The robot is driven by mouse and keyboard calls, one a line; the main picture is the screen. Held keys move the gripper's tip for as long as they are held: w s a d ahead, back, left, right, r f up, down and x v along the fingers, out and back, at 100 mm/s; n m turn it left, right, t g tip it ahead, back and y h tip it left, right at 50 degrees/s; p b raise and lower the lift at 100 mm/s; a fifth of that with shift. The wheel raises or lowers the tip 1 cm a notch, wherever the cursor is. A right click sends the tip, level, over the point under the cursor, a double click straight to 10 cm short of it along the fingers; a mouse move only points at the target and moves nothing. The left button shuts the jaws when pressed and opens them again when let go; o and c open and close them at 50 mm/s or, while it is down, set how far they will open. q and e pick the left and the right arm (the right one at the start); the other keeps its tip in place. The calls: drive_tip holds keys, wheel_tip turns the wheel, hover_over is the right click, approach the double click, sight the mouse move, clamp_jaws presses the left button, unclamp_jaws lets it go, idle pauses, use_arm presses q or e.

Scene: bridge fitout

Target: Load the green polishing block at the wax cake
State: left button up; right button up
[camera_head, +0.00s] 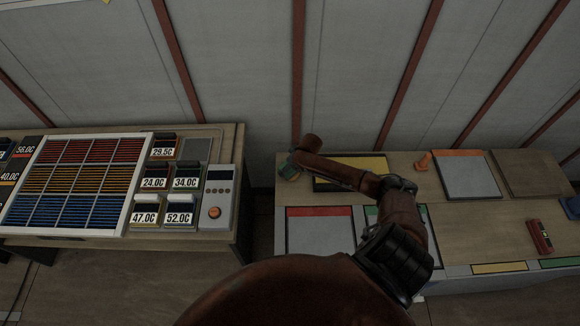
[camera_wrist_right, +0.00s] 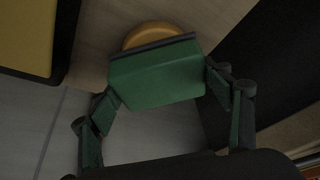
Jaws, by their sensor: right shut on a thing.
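The green polishing block (camera_wrist_right: 155,78), with a dark strip along its far edge, is between the fingers of my right gripper (camera_wrist_right: 158,92) in the right wrist view. The gripper is shut on it. The round orange-yellow wax cake (camera_wrist_right: 150,33) shows just beyond the block's dark edge and is partly hidden by it. I cannot tell whether block and cake touch. In the head view my right gripper (camera_head: 288,167) is at the left end of the right-hand bench, small and dark; the cake cannot be made out there. My left gripper is not in view.
A left-hand table (camera_head: 140,243) holds a coloured rack and labelled blocks. A gap separates them.

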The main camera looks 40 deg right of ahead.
drive_tip(key=shift+s+p, duration=0.1)
drive_tip(key=shift+p, duration=0.25)
idle(1.4)
wheel_tip(320, 180, up, 7)
drive_tip(key=p, duration=0.7)
idle(0.8)
